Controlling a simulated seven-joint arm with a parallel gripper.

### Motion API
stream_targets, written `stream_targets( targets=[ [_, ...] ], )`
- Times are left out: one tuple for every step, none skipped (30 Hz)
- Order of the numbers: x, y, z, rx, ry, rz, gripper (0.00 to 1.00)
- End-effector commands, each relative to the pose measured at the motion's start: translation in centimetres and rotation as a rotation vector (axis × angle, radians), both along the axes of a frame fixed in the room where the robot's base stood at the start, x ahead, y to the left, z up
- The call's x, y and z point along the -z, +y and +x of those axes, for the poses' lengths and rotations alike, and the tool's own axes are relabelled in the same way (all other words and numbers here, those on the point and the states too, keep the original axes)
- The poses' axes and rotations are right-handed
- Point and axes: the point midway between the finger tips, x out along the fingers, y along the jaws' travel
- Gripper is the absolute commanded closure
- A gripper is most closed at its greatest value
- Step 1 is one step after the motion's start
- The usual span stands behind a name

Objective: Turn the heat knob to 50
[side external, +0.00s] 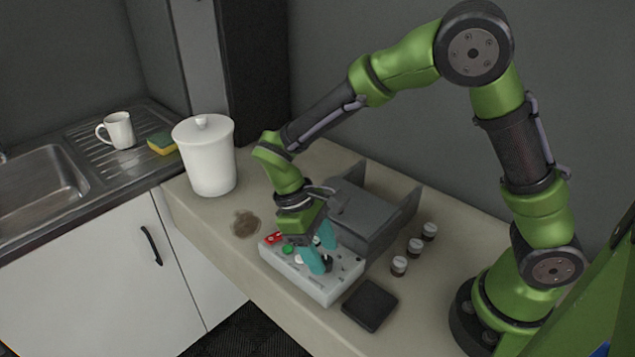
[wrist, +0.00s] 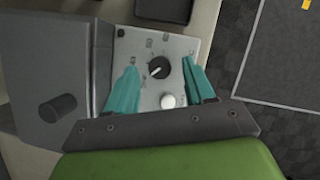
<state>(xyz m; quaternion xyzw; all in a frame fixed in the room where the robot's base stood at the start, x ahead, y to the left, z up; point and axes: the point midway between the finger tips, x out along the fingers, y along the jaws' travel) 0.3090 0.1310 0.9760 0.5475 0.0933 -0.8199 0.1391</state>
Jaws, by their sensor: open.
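The heat knob (wrist: 159,68) is a round black dial with a white pointer line, on a light grey control box (side external: 318,282). In the wrist view the pointer aims to the lower left; the printed marks around it are too small to read. My gripper (wrist: 162,80) is open, with its teal fingers on either side of the knob and apart from it in that view. In the side view my gripper (side external: 320,258) is low over the box, and the knob (side external: 327,263) is partly hidden by a finger. A white button (wrist: 168,101) sits beside the knob.
The box also carries a green button (side external: 288,249) and a red switch (side external: 273,238). A grey roller machine (side external: 365,215) stands close behind the box. A black pad (side external: 370,305) and several small jars (side external: 414,247) are to the right. A white canister (side external: 207,160) stands left.

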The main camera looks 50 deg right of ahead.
Motion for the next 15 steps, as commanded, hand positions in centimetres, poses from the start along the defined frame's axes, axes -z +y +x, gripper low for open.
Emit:
stream_targets(
  targets=[
    [0.51, -0.09, -0.22, 0.000, 0.002, -0.002, 0.46],
    [0.74, -0.13, -0.31, 0.001, 0.001, -0.002, 0.46],
    [0.99, -0.16, -0.40, 0.001, 0.001, -0.002, 0.46],
    [1.13, -0.18, -0.46, 0.001, 0.001, -0.002, 0.46],
    [1.22, -0.18, -0.50, 0.002, 0.001, -0.001, 0.46],
    [1.31, -0.20, -0.53, 0.002, 0.001, -0.001, 0.46],
    [1.35, -0.20, -0.54, 0.002, 0.000, -0.001, 0.46],
    [1.38, -0.20, -0.54, 0.001, 0.000, 0.000, 0.46],
    [1.39, -0.20, -0.54, 0.001, -0.001, 0.000, 0.46],
    [1.39, -0.20, -0.53, 0.001, -0.001, 0.000, 0.46],
    [1.38, -0.19, -0.53, 0.001, -0.001, 0.000, 0.46],
    [1.38, -0.19, -0.53, 0.001, -0.001, 0.000, 0.46],
    [1.37, -0.20, -0.53, 0.001, -0.001, 0.000, 0.46],
    [1.37, -0.21, -0.53, 0.001, -0.001, 0.000, 0.46],
    [1.36, -0.20, -0.53, 0.001, -0.001, 0.000, 0.53]
  ],
)
